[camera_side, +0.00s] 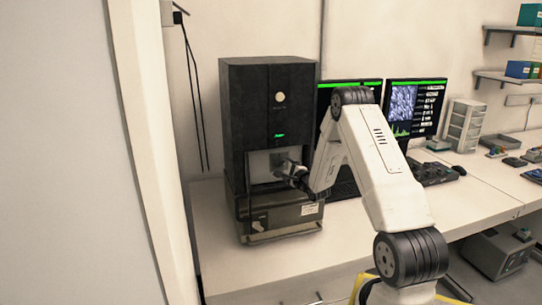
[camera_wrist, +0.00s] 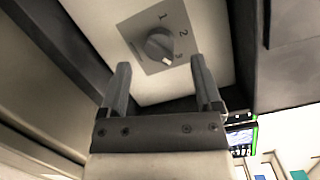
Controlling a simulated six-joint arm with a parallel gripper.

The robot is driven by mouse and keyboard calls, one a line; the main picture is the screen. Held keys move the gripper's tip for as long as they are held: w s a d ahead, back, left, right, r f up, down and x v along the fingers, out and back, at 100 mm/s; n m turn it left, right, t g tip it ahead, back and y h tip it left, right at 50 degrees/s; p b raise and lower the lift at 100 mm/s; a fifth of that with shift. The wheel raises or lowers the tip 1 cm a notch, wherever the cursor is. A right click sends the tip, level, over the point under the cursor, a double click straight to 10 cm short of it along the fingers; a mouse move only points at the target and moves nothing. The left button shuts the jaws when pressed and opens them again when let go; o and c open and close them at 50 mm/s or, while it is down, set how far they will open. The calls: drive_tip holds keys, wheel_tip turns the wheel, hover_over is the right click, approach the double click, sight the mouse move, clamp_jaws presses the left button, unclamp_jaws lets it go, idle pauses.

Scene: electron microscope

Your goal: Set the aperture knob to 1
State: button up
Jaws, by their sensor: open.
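The aperture knob (camera_wrist: 160,45) is a round grey dial on a grey square plate marked 1, 2 and 3, set in a pale panel. Its white mark (camera_wrist: 167,60) points down and right, close to the 3. My gripper (camera_wrist: 160,66) is open, with its two fingers apart and nothing between them. In the wrist view the knob shows just beyond the fingertips and roughly midway between them; I see no contact.
The microscope's lower grey unit (camera_side: 284,213) juts out below my gripper. Two monitors (camera_side: 412,105) and a keyboard (camera_side: 344,183) stand to the right. A white drawer unit (camera_side: 465,124) is farther right. The desk front (camera_side: 355,225) is clear.

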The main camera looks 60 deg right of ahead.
sight(281, 164)
drive_tip(key=shift+x, duration=1.3)
clamp_jaws()
